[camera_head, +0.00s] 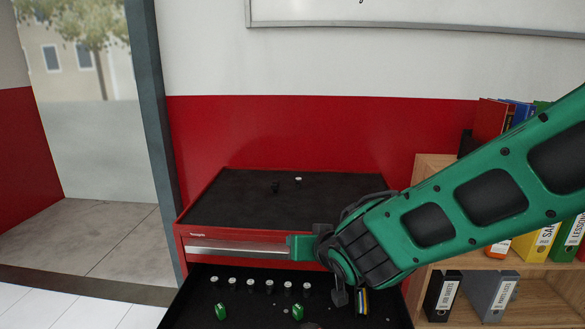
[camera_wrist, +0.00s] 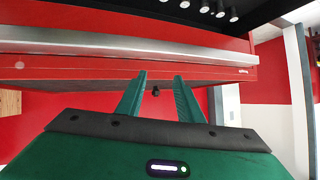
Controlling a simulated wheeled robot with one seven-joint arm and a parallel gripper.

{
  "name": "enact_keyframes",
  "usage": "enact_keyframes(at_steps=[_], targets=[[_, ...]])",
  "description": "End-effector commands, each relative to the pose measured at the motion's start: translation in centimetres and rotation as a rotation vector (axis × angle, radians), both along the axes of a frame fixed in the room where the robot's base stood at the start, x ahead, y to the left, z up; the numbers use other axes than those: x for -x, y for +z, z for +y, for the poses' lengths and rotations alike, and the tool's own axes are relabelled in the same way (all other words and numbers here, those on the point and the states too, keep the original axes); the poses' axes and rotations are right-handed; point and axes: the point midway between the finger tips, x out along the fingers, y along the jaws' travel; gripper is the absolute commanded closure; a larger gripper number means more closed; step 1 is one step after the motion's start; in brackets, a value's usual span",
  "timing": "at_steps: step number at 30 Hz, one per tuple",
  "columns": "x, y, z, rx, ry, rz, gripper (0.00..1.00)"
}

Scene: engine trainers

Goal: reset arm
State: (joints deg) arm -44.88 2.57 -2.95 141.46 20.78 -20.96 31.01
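My gripper (camera_head: 300,247) is in front of the red tool cabinet (camera_head: 182,232), close to the silver handle strip (camera_head: 235,250) below its top. In the wrist view my gripper (camera_wrist: 161,76) has its two green fingers spread, with nothing held between them. The handle strip (camera_wrist: 120,45) runs across that view beyond the fingertips. A small dark object (camera_wrist: 155,91) shows in the gap between the fingers, seemingly farther off. My green arm reaches in from the right in the head view and hides the cabinet's right front corner.
A drawer (camera_head: 185,300) stands open under the arm, holding several white-topped black parts (camera_head: 250,284) and green parts (camera_head: 297,312). A wooden shelf (camera_head: 545,300) with binders is at right.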

Motion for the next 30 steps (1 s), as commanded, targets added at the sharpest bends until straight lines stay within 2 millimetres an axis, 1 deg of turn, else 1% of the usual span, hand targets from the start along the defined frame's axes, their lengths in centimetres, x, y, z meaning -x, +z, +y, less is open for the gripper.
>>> enact_keyframes(at_steps=[1,2,3,5,6,8,9,11,12,14,15,17,18,20,21,22,24,27,30], targets=[[-0.5,0.1,-3.7,0.023,-0.061,0.036,0.66],[-0.5,-0.1,-5.6,0.039,-0.092,0.062,0.66],[-0.5,-0.3,-8.3,0.061,-0.132,0.096,0.66],[-0.1,-0.7,-12.2,0.091,-0.193,0.153,0.66],[0.5,-0.9,-14.7,0.109,-0.232,0.194,0.66],[1.6,-1.3,-18.5,0.131,-0.290,0.256,0.66],[2.6,-1.5,-20.9,0.144,-0.325,0.300,0.66],[4.3,-1.8,-24.1,0.157,-0.375,0.368,0.66],[5.6,-2.0,-26.2,0.163,-0.408,0.415,0.66],[7.8,-2.2,-29.0,0.167,-0.451,0.485,0.66],[9.4,-2.3,-30.7,0.167,-0.477,0.532,0.66],[12.0,-2.5,-32.9,0.162,-0.514,0.603,0.66],[13.7,-2.5,-34.2,0.155,-0.534,0.650,0.66],[16.5,-2.5,-35.8,0.141,-0.564,0.722,0.66],[18.4,-2.5,-36.6,0.127,-0.579,0.769,0.66],[19.8,-2.5,-37.2,0.116,-0.589,0.802,0.66],[23.0,-2.4,-38.0,0.087,-0.608,0.877,0.66],[26.7,-2.2,-38.5,0.046,-0.622,0.962,0.66],[29.3,-1.9,-38.5,0.012,-0.626,1.023,0.66]])
